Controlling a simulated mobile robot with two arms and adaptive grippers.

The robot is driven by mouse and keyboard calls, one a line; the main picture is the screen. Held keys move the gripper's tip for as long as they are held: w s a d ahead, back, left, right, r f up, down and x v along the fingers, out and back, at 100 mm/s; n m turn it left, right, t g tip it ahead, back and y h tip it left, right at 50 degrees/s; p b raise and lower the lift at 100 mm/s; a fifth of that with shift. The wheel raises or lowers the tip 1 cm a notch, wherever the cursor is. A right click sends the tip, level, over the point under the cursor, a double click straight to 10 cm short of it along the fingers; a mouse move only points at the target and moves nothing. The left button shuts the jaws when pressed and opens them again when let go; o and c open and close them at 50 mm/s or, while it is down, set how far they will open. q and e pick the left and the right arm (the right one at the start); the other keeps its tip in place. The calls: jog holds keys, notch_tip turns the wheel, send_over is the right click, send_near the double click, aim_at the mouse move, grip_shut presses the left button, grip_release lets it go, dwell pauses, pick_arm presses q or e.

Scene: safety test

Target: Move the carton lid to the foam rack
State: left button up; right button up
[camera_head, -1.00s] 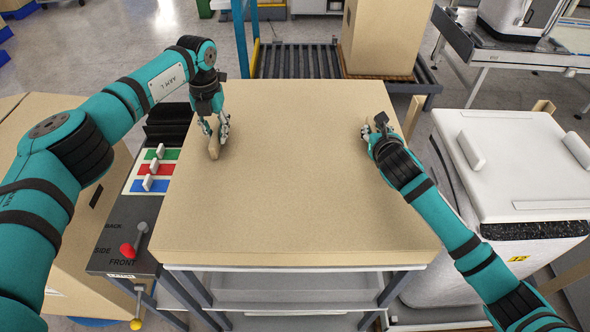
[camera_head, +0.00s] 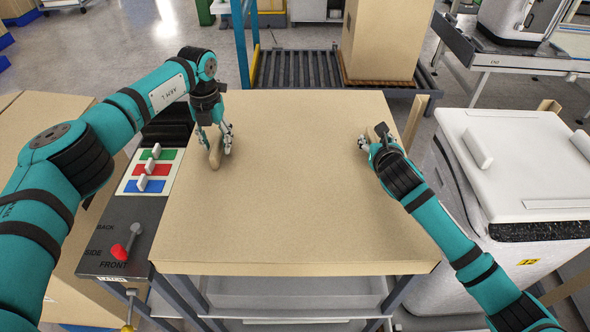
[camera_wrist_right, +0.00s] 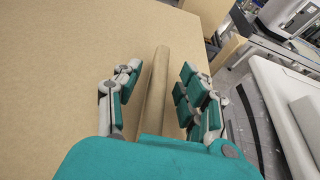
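The carton lid (camera_head: 300,200) is a broad, flat tan board over a grey-legged stand in the head view. It has a tan upright grip near its left side (camera_head: 215,151) and another near its right, which shows in the right wrist view (camera_wrist_right: 154,95). My left gripper (camera_head: 215,148) has its fingers on either side of the left grip. My right gripper (camera_wrist_right: 157,95) has its fingers on either side of the right grip, with visible gaps. I cannot tell for certain which thing is the foam rack.
A white case (camera_head: 515,165) with a dark speckled strip stands close on the right. A lever panel (camera_head: 110,235) with coloured switches is close on the left. A roller conveyor (camera_head: 300,68) with a tall carton (camera_head: 385,40) is behind the lid.

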pick_arm(q)
jog(key=shift+w+r, duration=0.1)
jog(key=shift+r, duration=0.25)
pick_arm(e)
jog(key=shift+s+r, duration=0.15)
jog(key=shift+s, duration=0.4)
pick_arm(q)
notch_tip(320, 180, up, 11)
pick_arm(e)
jog(key=v, duration=1)
jog(key=shift+s+r, duration=0.25)
jog(key=shift+s, duration=0.1)
pick_arm(q)
jog(key=shift+r, duration=0.15)
